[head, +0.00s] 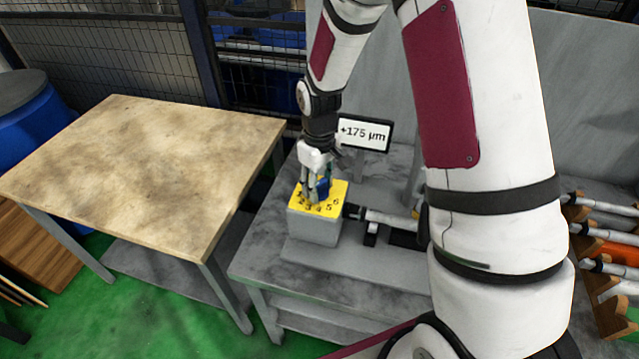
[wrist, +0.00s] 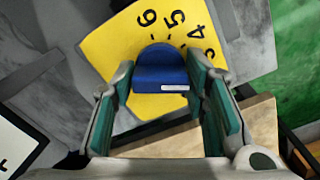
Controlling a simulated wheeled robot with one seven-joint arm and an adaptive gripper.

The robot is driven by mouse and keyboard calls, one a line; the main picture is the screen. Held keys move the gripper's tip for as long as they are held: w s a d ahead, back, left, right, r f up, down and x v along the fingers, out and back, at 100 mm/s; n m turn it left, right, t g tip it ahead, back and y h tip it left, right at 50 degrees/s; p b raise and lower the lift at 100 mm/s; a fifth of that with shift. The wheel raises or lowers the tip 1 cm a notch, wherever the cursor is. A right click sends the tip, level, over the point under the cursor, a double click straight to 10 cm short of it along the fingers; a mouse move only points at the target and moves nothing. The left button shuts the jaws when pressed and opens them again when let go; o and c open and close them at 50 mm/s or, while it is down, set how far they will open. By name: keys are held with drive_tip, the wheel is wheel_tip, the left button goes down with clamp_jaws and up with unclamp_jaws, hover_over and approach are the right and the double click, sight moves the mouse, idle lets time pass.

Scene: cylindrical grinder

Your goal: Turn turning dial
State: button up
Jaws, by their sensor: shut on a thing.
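The turning dial is a blue knob with a white mark (wrist: 160,75), on a yellow numbered plate (wrist: 120,55). The plate tops a grey box (head: 314,230) on the machine table, and it also shows in the head view (head: 335,192). My gripper (wrist: 167,90) reaches down over the plate with its green-padded fingers on either side of the blue knob, shut on it. The digits 4, 5 and 6 show in the wrist view. In the head view my fingers (head: 314,188) partly hide the knob.
A display (head: 364,134) reading +175 µm stands behind the box. A shaft assembly (head: 385,218) lies right of the box. A wooden-topped table (head: 140,165) stands at left. A rack (head: 610,290) with several shafts is at right. A wire fence (head: 110,50) is behind.

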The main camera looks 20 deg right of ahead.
sight(320, 183)
drive_tip(key=shift+n, duration=1.2)
drive_tip(key=o, duration=1.1)
drive_tip(key=shift+r, duration=0.1)
wheel_tip(320, 183, up, 12)
drive_tip(key=shift+f, duration=0.15)
